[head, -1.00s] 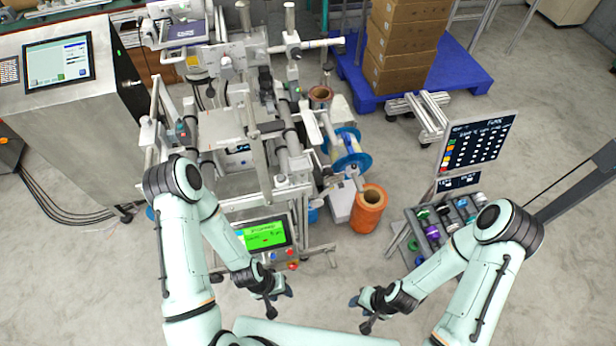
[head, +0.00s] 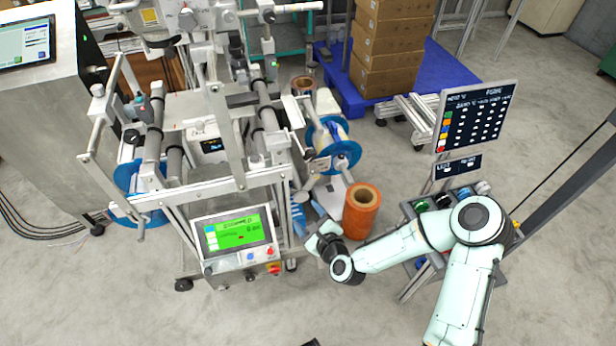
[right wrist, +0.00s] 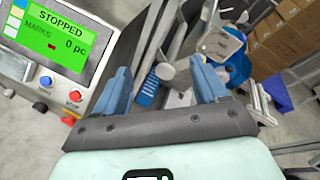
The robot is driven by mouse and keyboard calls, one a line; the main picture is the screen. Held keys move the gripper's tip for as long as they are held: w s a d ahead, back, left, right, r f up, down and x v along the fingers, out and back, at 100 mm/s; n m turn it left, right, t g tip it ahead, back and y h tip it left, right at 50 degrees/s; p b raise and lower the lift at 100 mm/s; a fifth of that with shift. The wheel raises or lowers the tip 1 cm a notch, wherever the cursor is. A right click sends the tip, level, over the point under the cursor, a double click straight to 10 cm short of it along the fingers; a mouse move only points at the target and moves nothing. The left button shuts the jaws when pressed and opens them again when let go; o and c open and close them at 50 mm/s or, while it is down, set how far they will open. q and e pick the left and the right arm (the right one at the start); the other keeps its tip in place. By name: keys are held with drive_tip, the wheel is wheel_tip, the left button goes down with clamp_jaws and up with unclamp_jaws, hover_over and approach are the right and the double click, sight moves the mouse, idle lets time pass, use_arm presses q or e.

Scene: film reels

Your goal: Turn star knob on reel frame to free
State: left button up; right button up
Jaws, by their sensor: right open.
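The reel frame (head: 215,188) is a grey metal machine with rollers and blue-flanged reels. A blue-flanged reel (head: 329,135) sits on its right side, with metal brackets at its hub. A round grey knob-like part (head: 303,196) is below this reel; I cannot tell if its head is star-shaped. My right gripper (head: 314,212) is just below and right of that part, fingers pointing up toward it. In the right wrist view its two blue fingers (right wrist: 164,82) are apart with nothing held; a grey cylindrical part (right wrist: 167,71) shows beyond and between them.
A control panel (head: 235,238) with a green "STOPPED" screen and buttons is left of my right gripper. An orange roll (head: 362,211) stands on the floor close to its right. A board (head: 475,118) and rack stand farther right. Boxes (head: 393,45) sit on a blue pallet (head: 450,75) behind.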

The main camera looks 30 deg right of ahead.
sight(311, 158)
drive_tip(key=w+d+r+m+t+h+b, duration=0.3)
drive_tip(key=d+r+m+h, duration=0.15)
drive_tip(key=d+m, duration=0.25)
drive_tip(key=shift+y, duration=0.35)
drive_tip(key=b+x, duration=0.1)
drive_tip(key=x, duration=0.2)
drive_tip(key=b+x, duration=0.1)
drive_tip(key=x, duration=0.2)
drive_tip(key=b+x, duration=0.1)
drive_tip(key=x, duration=0.3)
drive_tip(key=shift+w+a+r, duration=0.15)
drive_tip(key=shift+a+r, duration=0.1)
drive_tip(key=shift+x, duration=0.75)
use_arm(q)
drive_tip(key=w+a+f+t+y, duration=0.1)
drive_tip(key=w+a+f+t, duration=0.1)
drive_tip(key=w+f, duration=0.4)
wheel_tip(311, 158, down, 2)
drive_tip(key=shift+w+a+f+n, duration=0.25)
drive_tip(key=shift+w+a+n, duration=0.05)
drive_tip(key=shift+a, duration=0.35)
use_arm(e)
drive_tip(key=shift+r, duration=0.1)
drive_tip(key=c, duration=1.1)
drive_tip(key=shift+o, duration=0.2)
use_arm(q)
drive_tip(key=shift+s+r, duration=0.1)
